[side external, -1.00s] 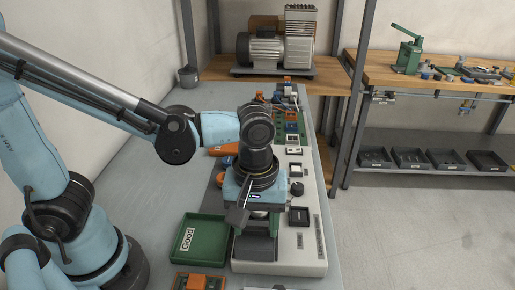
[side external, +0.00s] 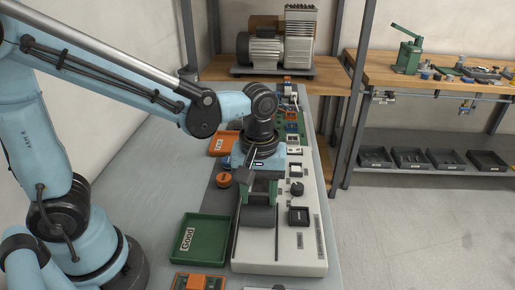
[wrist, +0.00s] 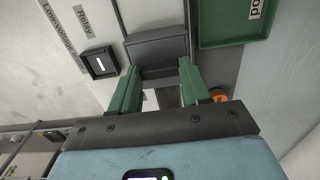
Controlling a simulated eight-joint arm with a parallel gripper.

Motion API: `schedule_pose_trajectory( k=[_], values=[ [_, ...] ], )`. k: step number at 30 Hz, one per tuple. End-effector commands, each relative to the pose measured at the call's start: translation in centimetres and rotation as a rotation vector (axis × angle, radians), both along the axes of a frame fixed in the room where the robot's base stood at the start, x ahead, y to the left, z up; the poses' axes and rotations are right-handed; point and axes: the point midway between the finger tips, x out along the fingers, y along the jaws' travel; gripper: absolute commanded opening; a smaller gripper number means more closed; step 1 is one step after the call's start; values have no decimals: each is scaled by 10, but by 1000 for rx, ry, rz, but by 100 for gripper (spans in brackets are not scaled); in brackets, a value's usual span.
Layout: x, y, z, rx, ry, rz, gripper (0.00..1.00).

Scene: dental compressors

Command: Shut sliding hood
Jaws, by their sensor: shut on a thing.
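The sliding hood (side external: 260,218) is a dark grey block on the white panel (side external: 300,262), with dark rails showing on its near side. It also shows in the wrist view (wrist: 157,48), just beyond my fingertips. My gripper (side external: 260,202) has green fingers pointing down at the hood's far side. In the wrist view my gripper (wrist: 158,70) has its two fingers on either side of the hood's dark grip part, shut on it. The exact contact is partly hidden by the fingers.
A green tray labelled Good (side external: 201,243) lies left of the panel. An orange round knob (side external: 224,180) and an orange tray (side external: 223,143) are beyond it. A black square switch (side external: 299,216) and a dark knob (side external: 297,189) are right of the hood.

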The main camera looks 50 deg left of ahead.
Motion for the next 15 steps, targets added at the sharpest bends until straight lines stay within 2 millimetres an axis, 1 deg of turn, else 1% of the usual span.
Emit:
schedule_pose_trajectory(
  k=[3,10,11,15],
  values=[
    [4,3,0,-2,-4,0,0],
    [5,5,0,2,-8,1,0],
    [5,5,0,3,-8,2,48],
    [5,4,0,1,-6,1,69]
  ],
)
